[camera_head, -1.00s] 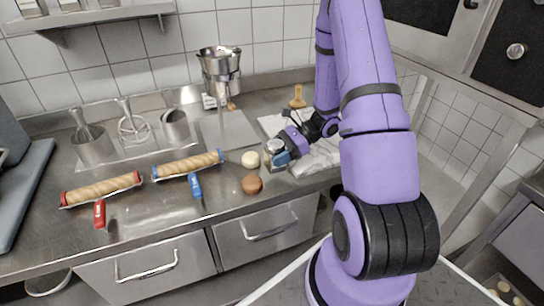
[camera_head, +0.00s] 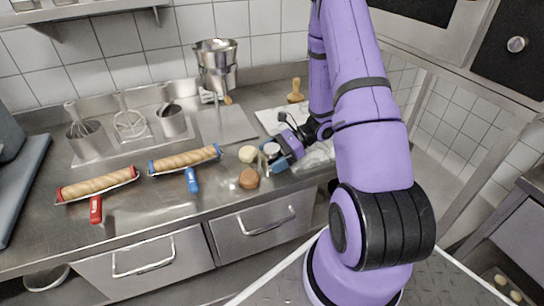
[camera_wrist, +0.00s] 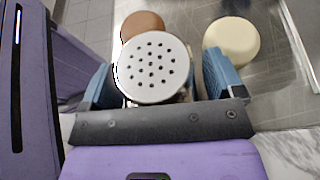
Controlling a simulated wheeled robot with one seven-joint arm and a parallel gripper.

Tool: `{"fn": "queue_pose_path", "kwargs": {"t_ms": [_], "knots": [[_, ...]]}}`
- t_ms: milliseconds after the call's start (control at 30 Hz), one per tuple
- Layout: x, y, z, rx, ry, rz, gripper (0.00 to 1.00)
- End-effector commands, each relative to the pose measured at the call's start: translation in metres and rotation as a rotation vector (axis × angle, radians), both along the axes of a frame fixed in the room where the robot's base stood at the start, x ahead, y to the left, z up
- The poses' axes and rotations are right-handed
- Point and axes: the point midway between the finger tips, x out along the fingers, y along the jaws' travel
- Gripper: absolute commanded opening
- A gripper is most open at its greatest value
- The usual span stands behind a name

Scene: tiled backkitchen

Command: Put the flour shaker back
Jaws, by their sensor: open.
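The flour shaker (camera_wrist: 153,67) has a round white lid with several dark holes. It stands between the two blue fingers of my gripper (camera_wrist: 160,85) in the wrist view. The fingers are open, with a visible gap at the right finger; contact on the left side is unclear. The lid hides most of the shaker's body. In the head view, the shaker (camera_head: 271,149) is on the steel counter near its front edge, with my gripper (camera_head: 274,162) reaching around it from the right.
A pale ball (camera_head: 248,154) and a brown ball (camera_head: 249,179) lie just left of the shaker. Two rolls on holders with red (camera_head: 97,186) and blue (camera_head: 186,160) ends lie farther left. A marble board (camera_head: 318,156) is right.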

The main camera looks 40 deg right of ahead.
Motion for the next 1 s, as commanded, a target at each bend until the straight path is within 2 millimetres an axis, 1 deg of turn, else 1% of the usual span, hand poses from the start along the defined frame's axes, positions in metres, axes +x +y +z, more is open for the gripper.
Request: {"fn": "queue_pose_path", "kwargs": {"t_ms": [167, 267, 367, 600, 700, 900, 1000], "knots": [[0.000, 0.000, 0.003, 0.000, -0.001, 0.000, 0.87], [-0.003, -0.012, 0.007, -0.001, -0.001, -0.001, 0.87], [-0.007, -0.027, 0.014, -0.002, -0.002, -0.003, 0.87], [-0.019, -0.070, 0.033, -0.002, -0.003, -0.003, 0.87], [-0.024, -0.085, 0.039, -0.002, -0.001, -0.003, 0.87], [-0.029, -0.103, 0.047, -0.001, 0.000, -0.002, 0.87], [-0.029, -0.104, 0.053, -0.008, -0.005, 0.012, 0.87]]}}
